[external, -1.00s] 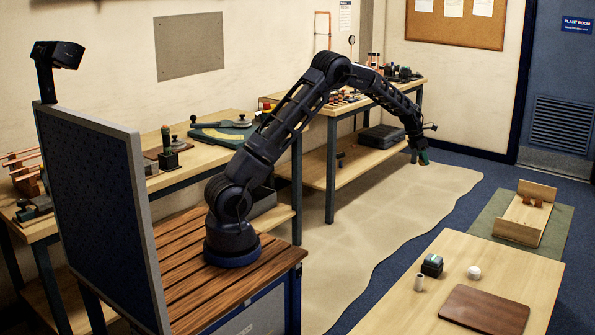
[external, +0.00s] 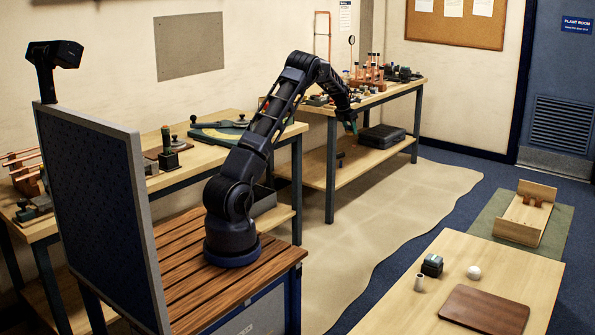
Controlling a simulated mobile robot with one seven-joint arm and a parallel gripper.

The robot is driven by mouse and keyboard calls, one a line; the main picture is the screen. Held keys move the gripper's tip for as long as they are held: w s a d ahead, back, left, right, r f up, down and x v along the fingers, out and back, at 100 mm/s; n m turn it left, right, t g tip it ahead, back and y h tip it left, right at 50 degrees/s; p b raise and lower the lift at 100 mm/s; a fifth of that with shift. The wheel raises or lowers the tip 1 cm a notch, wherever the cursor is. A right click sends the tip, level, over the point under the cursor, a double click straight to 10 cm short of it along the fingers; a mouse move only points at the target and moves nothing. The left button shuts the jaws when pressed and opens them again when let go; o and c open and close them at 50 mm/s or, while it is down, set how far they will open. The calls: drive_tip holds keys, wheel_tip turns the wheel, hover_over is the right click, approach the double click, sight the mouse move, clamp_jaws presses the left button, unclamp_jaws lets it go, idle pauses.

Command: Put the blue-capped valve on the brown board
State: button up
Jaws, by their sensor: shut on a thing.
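The brown board (external: 484,309) lies flat on the light wooden table (external: 400,320) at the lower right, with nothing on it. My gripper (external: 349,121) is in the air by the front edge of the back workbench, far from the board. It is shut on a small blue-green thing (external: 352,128), mostly hidden by the gripper. At this size I cannot tell whether it is the blue-capped valve.
A dark block with a greenish top (external: 432,265), a pale cylinder (external: 419,282) and a white round thing (external: 474,272) stand behind the board. The back workbench (external: 400,97) holds several fittings. A wooden cradle (external: 526,215) sits on a green mat.

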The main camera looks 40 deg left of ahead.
drive_tip(key=s+a+r+n+y, duration=0.15)
drive_tip(key=s+a, duration=0.35)
drive_tip(key=a, duration=1.1)
drive_tip(key=s+a+r+n, duration=0.1)
drive_tip(key=s+a+n, duration=0.35)
drive_tip(key=a, duration=1.15)
drive_tip(key=s+a+r+n+y, duration=0.15)
drive_tip(key=s+a, duration=0.55)
drive_tip(key=a, duration=1)
wheel_tip(320, 180, up, 4)
drive_tip(key=n+g+y, duration=0.2)
drive_tip(key=n, duration=0.5)
hover_over(159, 152)
drive_tip(key=d, duration=0.1)
drive_tip(key=f, duration=1.9)
drive_tip(key=shift+s+d, duration=0.1)
drive_tip(key=shift+s, duration=0.2)
drive_tip(key=shift+f, duration=0.1)
drive_tip(key=o, duration=1)
drive_tip(key=shift+o, duration=0.2)
